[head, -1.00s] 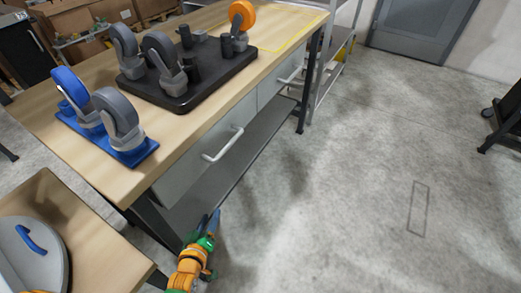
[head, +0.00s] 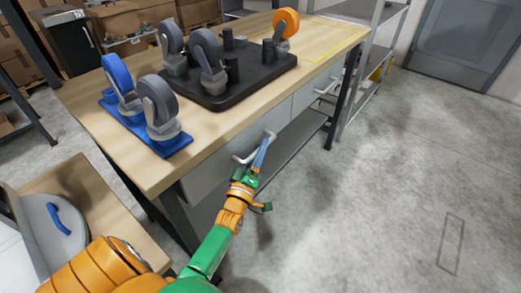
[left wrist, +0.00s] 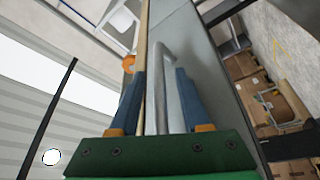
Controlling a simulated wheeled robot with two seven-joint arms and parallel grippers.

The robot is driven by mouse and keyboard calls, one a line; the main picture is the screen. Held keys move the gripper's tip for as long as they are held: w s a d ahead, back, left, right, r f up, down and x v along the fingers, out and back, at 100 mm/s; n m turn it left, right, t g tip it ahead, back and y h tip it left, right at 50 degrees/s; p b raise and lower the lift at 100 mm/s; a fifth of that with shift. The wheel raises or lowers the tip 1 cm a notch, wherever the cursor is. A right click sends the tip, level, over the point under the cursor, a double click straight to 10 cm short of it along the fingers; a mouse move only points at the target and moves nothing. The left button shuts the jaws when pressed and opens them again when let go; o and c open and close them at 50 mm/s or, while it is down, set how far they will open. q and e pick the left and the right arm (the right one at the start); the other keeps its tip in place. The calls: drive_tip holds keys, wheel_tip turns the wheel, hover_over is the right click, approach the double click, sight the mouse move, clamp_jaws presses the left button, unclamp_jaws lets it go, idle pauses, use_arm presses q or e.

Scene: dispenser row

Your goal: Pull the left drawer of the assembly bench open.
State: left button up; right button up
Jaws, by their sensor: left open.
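The assembly bench (head: 88,112) has two grey drawers under its wooden top. The left drawer (head: 209,176) is the nearer one, and its front looks flush with the bench. Its pale bar handle (head: 241,158) is partly hidden by my left gripper (head: 260,155), which is at the handle's right part. In the left wrist view the handle (left wrist: 163,85) lies between the two blue fingers of the left gripper (left wrist: 160,98). The fingers are open, with a gap on each side of the bar. My right gripper is not in view.
On the bench stand a black tray (head: 222,98) with casters and pegs, and a blue plate (head: 172,146) with two casters. The right drawer's handle (head: 327,86) is farther along. A small wooden table (head: 84,185) is at lower left. Floor right of the bench is clear.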

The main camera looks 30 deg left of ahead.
use_arm(q)
clamp_jaws()
idle(1.4)
